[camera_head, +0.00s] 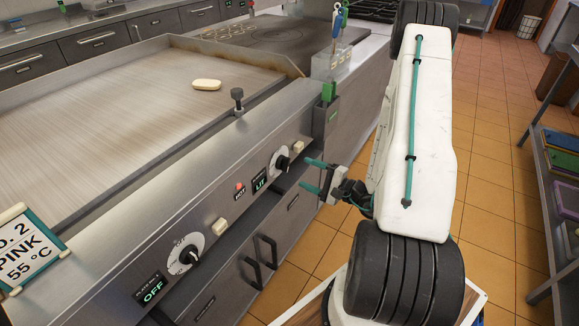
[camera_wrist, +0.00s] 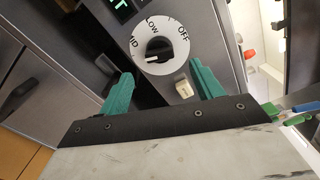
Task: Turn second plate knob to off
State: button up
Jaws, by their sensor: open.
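The second plate knob (camera_head: 283,163) is black on a round white dial, at the right part of the grill's front panel. In the wrist view the knob (camera_wrist: 158,48) shows dial marks OFF, LOW and MID. Its white line points to the lower left of that picture, away from OFF. My gripper (camera_head: 312,175) is open and empty, in front of the panel to the right of the knob. In the wrist view its two teal fingers (camera_wrist: 163,86) stand apart below the dial. They do not appear to touch the knob.
The other knob (camera_head: 188,256) sits lower left beside a green OFF display (camera_head: 153,291). A red light (camera_head: 240,187) and a green display (camera_head: 260,183) are near the second knob. A cream switch (camera_head: 298,147) is close right of it. Cabinet handles (camera_head: 250,270) project below the panel.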

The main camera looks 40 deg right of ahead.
aim_at(288, 166)
jog(key=x, duration=0.7)
jog(key=shift+w, duration=0.3)
jog(key=shift+f, duration=0.15)
jog(key=c, duration=1)
